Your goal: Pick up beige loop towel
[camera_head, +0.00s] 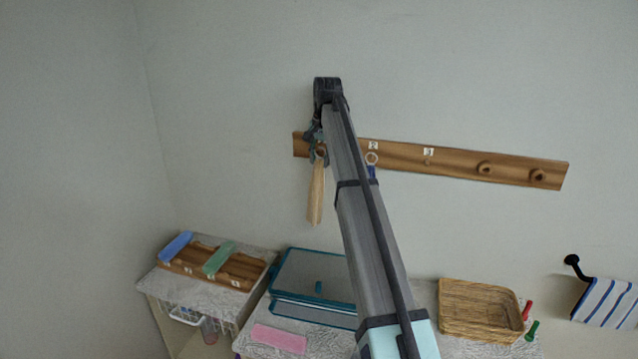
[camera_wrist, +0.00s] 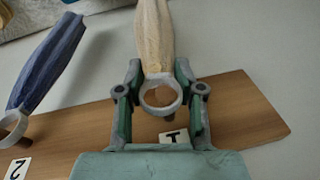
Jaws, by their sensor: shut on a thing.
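The beige loop towel (camera_head: 316,192) hangs below the left end of the wooden peg rail (camera_head: 455,165) in the head view. In the wrist view, the towel (camera_wrist: 153,35) extends upward from its pale ring (camera_wrist: 160,109), which lies in front of the rail by the label 1. My gripper (camera_head: 316,142) is at the top of the towel; in the wrist view my gripper (camera_wrist: 160,76) has a finger on each side of the ring and is shut on it. I cannot tell whether the ring is still around its peg.
A blue loop towel (camera_wrist: 50,62) hangs beside it near label 2, mostly hidden by my arm in the head view. Below stand a wooden tray (camera_head: 187,266), a teal-edged box (camera_head: 312,270) and a wicker basket (camera_head: 480,310). A striped towel (camera_head: 605,303) hangs at right.

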